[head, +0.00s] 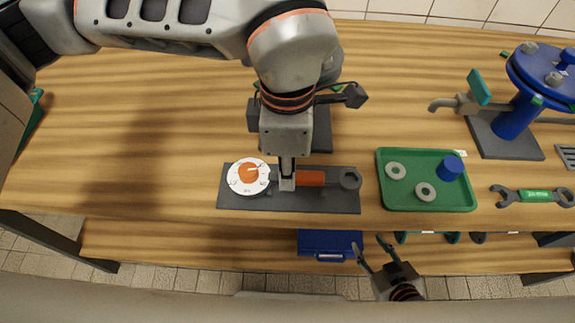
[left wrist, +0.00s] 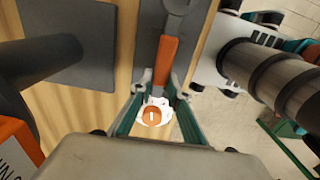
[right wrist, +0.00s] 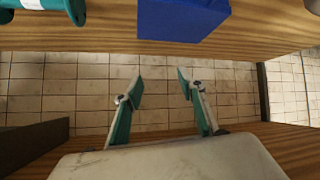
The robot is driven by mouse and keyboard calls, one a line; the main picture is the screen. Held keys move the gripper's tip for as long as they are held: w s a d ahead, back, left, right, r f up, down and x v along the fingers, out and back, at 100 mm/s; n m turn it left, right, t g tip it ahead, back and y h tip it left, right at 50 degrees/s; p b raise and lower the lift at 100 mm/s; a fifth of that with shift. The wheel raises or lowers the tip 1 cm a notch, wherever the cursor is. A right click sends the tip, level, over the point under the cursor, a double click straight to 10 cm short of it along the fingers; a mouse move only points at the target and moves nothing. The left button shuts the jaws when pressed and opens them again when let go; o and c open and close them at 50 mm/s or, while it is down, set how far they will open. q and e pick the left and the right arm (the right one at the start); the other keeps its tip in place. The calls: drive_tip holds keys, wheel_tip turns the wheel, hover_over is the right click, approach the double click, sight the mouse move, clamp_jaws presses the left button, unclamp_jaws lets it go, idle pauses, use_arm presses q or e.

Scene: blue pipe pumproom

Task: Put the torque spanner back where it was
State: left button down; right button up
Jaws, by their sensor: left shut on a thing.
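The torque spanner, with an orange-red handle (head: 311,178) and a grey open-ended head (head: 350,179), lies along the dark grey mat (head: 325,203) at the bench's front edge. A white dial with an orange centre (head: 247,176) is at its left end; I cannot tell whether it is joined to it. My left gripper (head: 287,183) points down and is shut on the spanner between dial and handle. In the left wrist view its fingers flank the handle (left wrist: 166,62). My right gripper (head: 374,251) is open and empty in front of the bench, also in its wrist view (right wrist: 157,88).
A green tray (head: 402,205) with two grey rings and a blue cup stands right of the mat. A green-handled spanner (head: 534,196) lies further right. A blue pump (head: 515,115) with a tap stands behind. A blue case (head: 328,242) is below the front edge. The bench's left is clear.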

use_arm(q)
drive_tip(key=shift+f, duration=0.4)
use_arm(e)
drive_tip(key=shift+f, duration=0.15)
use_arm(q)
drive_tip(key=c, duration=2)
unclamp_jaws()
drive_tip(key=shift+o, duration=0.4)
use_arm(e)
drive_tip(key=shift+w+d+r, duration=0.1)
drive_tip(key=shift+w+r, duration=0.15)
drive_tip(key=shift+w, duration=0.15)
use_arm(q)
drive_tip(key=shift+r, duration=0.25)
wheel_tip(320, 180, up, 13)
drive_tip(key=p, duration=0.1)
drive_tip(key=shift+f, duration=0.15)
use_arm(e)
drive_tip(key=shift+s+a+r, duration=0.25)
drive_tip(key=shift+s+r, duration=0.05)
